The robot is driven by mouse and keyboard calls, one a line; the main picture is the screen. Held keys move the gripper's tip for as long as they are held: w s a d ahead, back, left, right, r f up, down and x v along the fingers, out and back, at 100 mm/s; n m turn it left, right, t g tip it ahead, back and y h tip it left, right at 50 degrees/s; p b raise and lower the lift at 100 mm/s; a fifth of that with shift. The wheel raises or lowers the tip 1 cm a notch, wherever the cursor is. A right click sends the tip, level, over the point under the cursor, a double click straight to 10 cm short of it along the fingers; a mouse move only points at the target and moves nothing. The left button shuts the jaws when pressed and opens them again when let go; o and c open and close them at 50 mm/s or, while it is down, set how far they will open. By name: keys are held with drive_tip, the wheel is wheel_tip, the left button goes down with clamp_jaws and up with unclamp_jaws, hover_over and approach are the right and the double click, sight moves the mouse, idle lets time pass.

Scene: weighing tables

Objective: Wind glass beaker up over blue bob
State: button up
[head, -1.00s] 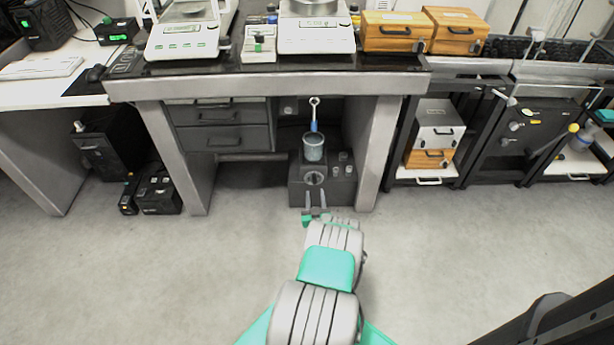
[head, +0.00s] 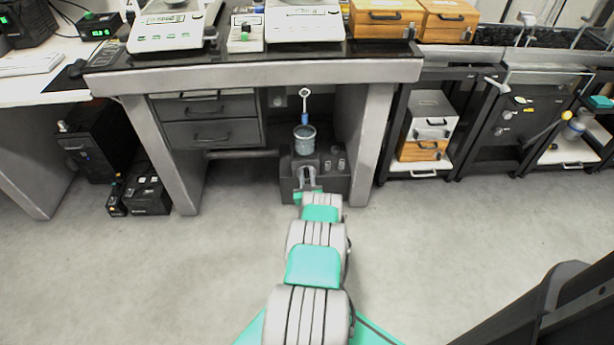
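The glass beaker (head: 305,143) stands upright on top of a dark stand (head: 334,184) under the table. The blue bob (head: 304,118) hangs from a light rod with a ring at its top (head: 304,93). The bob is just above the beaker's rim; whether its tip dips inside is too small to tell. My gripper (head: 306,173) reaches the stand's front from below, its fingers at the round knob there. The fingers and wrist largely hide the knob, and I cannot tell whether they are closed on it.
Small glass pieces (head: 334,164) stand on the stand, right of the beaker. Table legs (head: 370,145) and drawers (head: 210,133) flank the bay. Scales (head: 303,22) and wooden boxes (head: 386,18) sit on the tabletop (head: 250,75). The floor in front is clear.

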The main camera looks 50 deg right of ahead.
clamp_jaws()
drive_tip(key=shift+s+f+m+b, duration=0.1)
drive_tip(key=shift+m+b, duration=0.2)
drive_tip(key=shift+b, duration=0.1)
drive_tip(key=m+b, duration=0.1)
drive_tip(key=m, duration=0.1)
drive_tip(key=b, duration=0.1)
drive_tip(key=shift+s+d+f+m+b, duration=0.2)
drive_tip(key=shift+s+d+m+b, duration=0.1)
drive_tip(key=shift+d+m, duration=0.1)
drive_tip(key=shift+s+d+f+m+b, duration=0.2)
drive_tip(key=shift+f+m+b, duration=0.7)
drive_tip(key=shift+m+b, duration=2)
drive_tip(key=shift+s+d+f+m+b, duration=0.15)
drive_tip(key=shift+f+m+b, duration=0.85)
drive_tip(key=shift+m, duration=3.55)
drive_tip(key=shift+s+d+f+m+b, duration=0.2)
drive_tip(key=shift+f+m+b, duration=0.6)
drive_tip(key=shift+m+b, duration=2.15)
drive_tip(key=shift+a+m+p, duration=0.1)
drive_tip(key=shift+m+p, duration=0.75)
drive_tip(key=shift+m, duration=0.05)
